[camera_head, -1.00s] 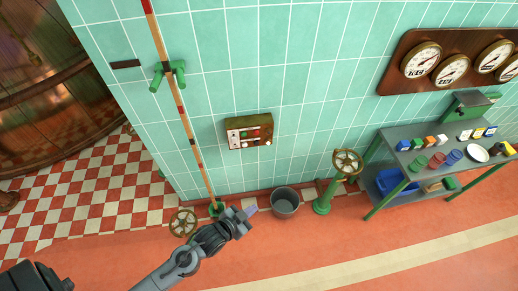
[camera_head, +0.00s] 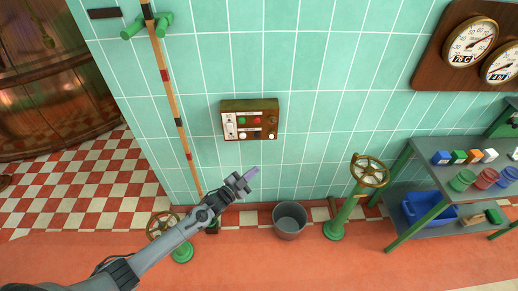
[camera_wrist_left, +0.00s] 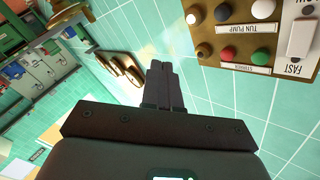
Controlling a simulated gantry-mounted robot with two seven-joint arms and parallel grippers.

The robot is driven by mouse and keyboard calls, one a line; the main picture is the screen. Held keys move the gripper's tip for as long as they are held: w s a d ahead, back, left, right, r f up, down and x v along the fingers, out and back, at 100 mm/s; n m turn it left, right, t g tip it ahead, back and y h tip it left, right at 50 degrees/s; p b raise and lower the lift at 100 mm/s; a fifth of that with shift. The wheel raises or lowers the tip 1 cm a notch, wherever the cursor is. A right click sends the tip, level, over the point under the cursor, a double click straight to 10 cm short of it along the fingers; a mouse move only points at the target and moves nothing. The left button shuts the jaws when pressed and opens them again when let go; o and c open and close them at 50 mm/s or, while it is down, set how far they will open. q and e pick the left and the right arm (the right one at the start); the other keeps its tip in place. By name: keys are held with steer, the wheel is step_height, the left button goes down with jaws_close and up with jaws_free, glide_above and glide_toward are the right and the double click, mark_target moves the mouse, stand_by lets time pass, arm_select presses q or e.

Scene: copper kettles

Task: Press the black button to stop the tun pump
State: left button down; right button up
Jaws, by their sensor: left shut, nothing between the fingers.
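The control box (camera_head: 249,105) is on the green tiled wall, with red and green buttons above a lower row. In the left wrist view its panel (camera_wrist_left: 291,20) appears upside down at the upper right. There the black button (camera_wrist_left: 222,13) sits beside a white button (camera_wrist_left: 263,9), by the label reading TUN PUMP. My left gripper (camera_head: 250,175) is shut and empty, below the box in the head view and apart from it. Its closed fingers (camera_wrist_left: 162,85) show left of the panel in the wrist view. My right gripper is out of view.
A grey bucket (camera_head: 289,220) stands on the floor by the wall. A green valve post (camera_head: 342,215) with a brass wheel is right of it, then a shelf table (camera_head: 425,232). A striped pole (camera_head: 166,90) leans left of the box. The wall around the box is clear.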

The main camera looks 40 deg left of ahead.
mark_target(257, 136)
arm_select(q)
steer(key=shift+t, duration=0.7)
steer(key=w+b, duration=0.1)
steer(key=w+a+b, duration=0.1)
steer(key=w+b, duration=0.1)
steer(key=w+a+r+b, duration=0.1)
steer(key=w+b, duration=0.1)
steer(key=shift+w, duration=0.1)
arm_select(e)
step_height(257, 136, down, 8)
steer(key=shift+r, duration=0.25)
arm_select(q)
steer(key=shift+a+b, duration=0.15)
steer(key=shift+b, duration=0.2)
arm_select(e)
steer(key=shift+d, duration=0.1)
arm_select(q)
steer(key=w+a+b, duration=0.5)
steer(key=w+b, duration=0.1)
steer(key=b, duration=0.2)
steer(key=shift+w+a, duration=0.3)
steer(key=shift+w, duration=0.05)
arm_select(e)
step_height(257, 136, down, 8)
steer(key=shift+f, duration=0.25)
